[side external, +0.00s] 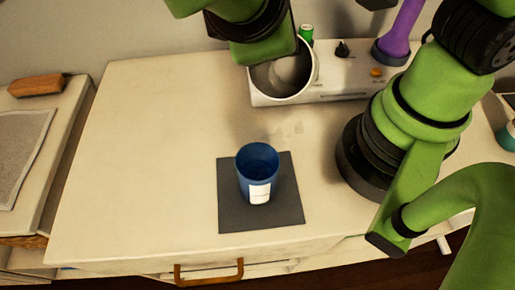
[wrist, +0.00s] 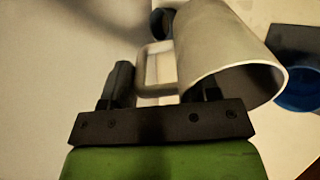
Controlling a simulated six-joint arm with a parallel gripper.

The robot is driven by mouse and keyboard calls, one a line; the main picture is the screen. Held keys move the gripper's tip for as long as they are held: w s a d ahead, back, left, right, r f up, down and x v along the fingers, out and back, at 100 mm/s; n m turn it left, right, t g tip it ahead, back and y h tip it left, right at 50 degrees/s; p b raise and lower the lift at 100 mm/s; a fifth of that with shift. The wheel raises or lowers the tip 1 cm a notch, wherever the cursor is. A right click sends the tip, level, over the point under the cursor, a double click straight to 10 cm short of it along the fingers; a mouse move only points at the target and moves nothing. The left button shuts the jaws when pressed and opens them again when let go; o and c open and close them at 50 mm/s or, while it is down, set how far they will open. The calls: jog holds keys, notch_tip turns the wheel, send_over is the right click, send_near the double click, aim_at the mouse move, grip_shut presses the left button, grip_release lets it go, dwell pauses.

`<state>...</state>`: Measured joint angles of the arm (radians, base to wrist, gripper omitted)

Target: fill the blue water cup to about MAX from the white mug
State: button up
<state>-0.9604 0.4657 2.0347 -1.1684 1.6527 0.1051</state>
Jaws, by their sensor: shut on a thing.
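The white mug (side external: 312,72) hangs at the back of the counter, tilted with its mouth toward the camera. My gripper (wrist: 160,85) is shut on the mug; its handle shows between the fingers in the wrist view (wrist: 228,48). The fingers are hidden in the side view. The inside of the mug looks grey, and I cannot tell how much water it holds. The blue cup (side external: 257,172) stands upright on a dark mat (side external: 230,212), in front of and below the mug, apart from it. Its water level and MAX mark cannot be made out.
Faint marks (side external: 287,130) lie on the counter between mug and mat. The counter's left side is clear.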

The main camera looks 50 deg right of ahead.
jog(key=shift+d+f+y, duration=0.1)
jog(key=shift+f+y, duration=0.15)
jog(key=shift+y, duration=0.15)
jog(key=shift+f, duration=0.1)
dwell(1.7)
jog(key=shift+d+f+g+y, duration=0.1)
jog(key=shift+f+g+y, duration=0.05)
jog(key=shift+g+y, duration=0.15)
jog(key=shift+w+d+f+y, duration=0.2)
jog(key=shift+d+f+y, duration=0.45)
jog(key=shift+y, duration=0.35)
jog(key=w+d+f+g+y, duration=0.2)
jog(key=d+f+y, duration=0.2)
jog(key=f+y, duration=0.1)
jog(key=shift+w+d+y, duration=0.2)
jog(key=shift+d+y, duration=0.2)
jog(key=shift+y, duration=0.4)
jog(key=w+d+r+m, duration=0.3)
jog(key=w+m, duration=0.2)
jog(key=m, duration=0.3)
jog(key=shift+d+r+m, duration=0.15)
jog(key=shift+d+m, duration=0.1)
jog(key=shift+m, duration=0.05)
